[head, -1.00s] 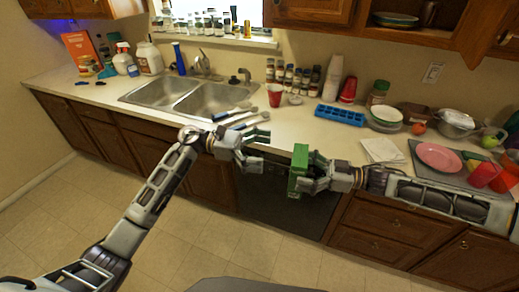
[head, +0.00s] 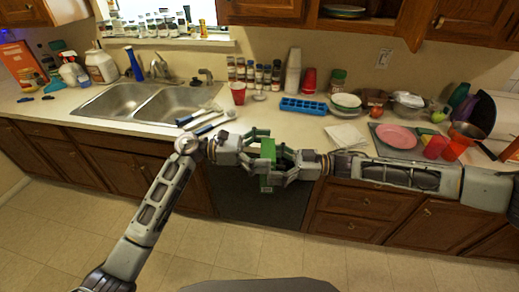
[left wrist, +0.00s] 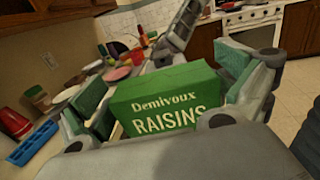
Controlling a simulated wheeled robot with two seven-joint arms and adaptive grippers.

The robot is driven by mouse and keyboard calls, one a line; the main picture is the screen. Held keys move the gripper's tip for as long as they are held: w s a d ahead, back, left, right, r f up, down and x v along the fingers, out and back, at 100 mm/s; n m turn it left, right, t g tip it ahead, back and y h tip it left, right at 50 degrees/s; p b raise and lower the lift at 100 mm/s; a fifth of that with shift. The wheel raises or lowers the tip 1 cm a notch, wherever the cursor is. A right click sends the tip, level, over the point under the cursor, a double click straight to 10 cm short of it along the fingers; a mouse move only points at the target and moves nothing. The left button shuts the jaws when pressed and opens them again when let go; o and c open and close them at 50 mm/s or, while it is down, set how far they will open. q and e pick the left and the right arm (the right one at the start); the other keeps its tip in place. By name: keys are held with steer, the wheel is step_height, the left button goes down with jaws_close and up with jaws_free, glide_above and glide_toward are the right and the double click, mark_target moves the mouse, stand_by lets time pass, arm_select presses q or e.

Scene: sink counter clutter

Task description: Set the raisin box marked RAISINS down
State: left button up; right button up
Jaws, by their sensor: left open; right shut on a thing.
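The green raisin box (head: 267,151) is held upright in front of the counter, above the floor. It also shows large in the left wrist view (left wrist: 168,103), with "Demivoux RAISINS" facing that camera. My right gripper (head: 279,160) is shut on the box from the right. My left gripper (head: 259,149) is open and reaches in from the left. In the left wrist view the green-padded fingers of my left gripper (left wrist: 168,88) stand on either side of the box, with a visible gap at the left. Whether either finger touches it I cannot tell.
Behind the box is the counter, with a double sink (head: 150,102), white-handled utensils (head: 208,120), a red cup (head: 238,93), a blue ice tray (head: 304,105), white napkins (head: 346,135) and a pink plate (head: 396,136). Some bare counter shows between utensils and napkins.

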arm_select(q)
steer(key=shift+d, duration=0.1)
steer(key=c, duration=0.9)
steer(key=shift+c, duration=0.4)
arm_select(e)
steer(key=o, duration=1)
steer(key=shift+c, duration=0.2)
steer(key=shift+d, duration=0.1)
steer(key=d, duration=1.1)
steer(key=shift+s+d, duration=0.4)
steer(key=shift+s, duration=0.05)
arm_select(q)
steer(key=shift+r, duration=0.1)
arm_select(e)
steer(key=shift+w, duration=0.1)
